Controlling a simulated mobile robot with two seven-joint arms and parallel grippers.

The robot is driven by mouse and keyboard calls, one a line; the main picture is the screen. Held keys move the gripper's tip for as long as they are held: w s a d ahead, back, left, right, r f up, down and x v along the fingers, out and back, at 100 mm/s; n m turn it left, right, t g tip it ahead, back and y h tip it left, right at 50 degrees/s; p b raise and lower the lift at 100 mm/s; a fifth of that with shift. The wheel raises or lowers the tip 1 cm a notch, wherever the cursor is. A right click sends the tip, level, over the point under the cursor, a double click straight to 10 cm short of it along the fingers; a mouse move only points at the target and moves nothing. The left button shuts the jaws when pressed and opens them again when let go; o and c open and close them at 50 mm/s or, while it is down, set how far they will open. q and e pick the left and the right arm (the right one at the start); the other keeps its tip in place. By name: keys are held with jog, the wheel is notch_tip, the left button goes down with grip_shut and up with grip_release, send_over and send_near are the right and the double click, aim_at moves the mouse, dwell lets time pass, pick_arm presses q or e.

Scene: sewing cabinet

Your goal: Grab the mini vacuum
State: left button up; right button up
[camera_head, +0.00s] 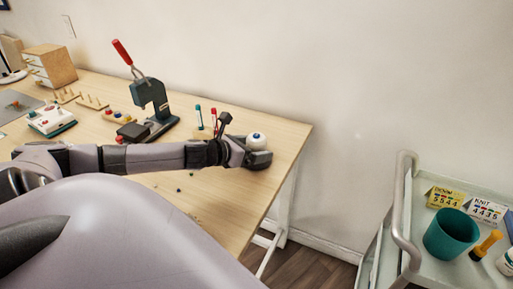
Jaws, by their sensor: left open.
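My left gripper (243,139) is open at that end of the table, with one dark finger raised at the left and the other low in front of the white object. The gripper hides its lower part. I cannot tell whether the fingers touch it. My right gripper is not in view.
A dark press with a red handle (153,95) stands behind my left arm. Small tubes (198,112) stand left of the gripper. A trolley (400,225) at the right holds a teal cup (450,235) and an orange-handled tool (487,244). Floor shows between table and trolley.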

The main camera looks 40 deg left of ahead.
pick_arm(q)
jog(key=shift+w+d+f, duration=0.1)
jog(key=shift+w+f, duration=0.15)
jog(key=shift+w, duration=0.35)
jog(key=c, duration=1.3)
jog(key=shift+o, duration=0.2)
jog(key=shift+r, duration=0.1)
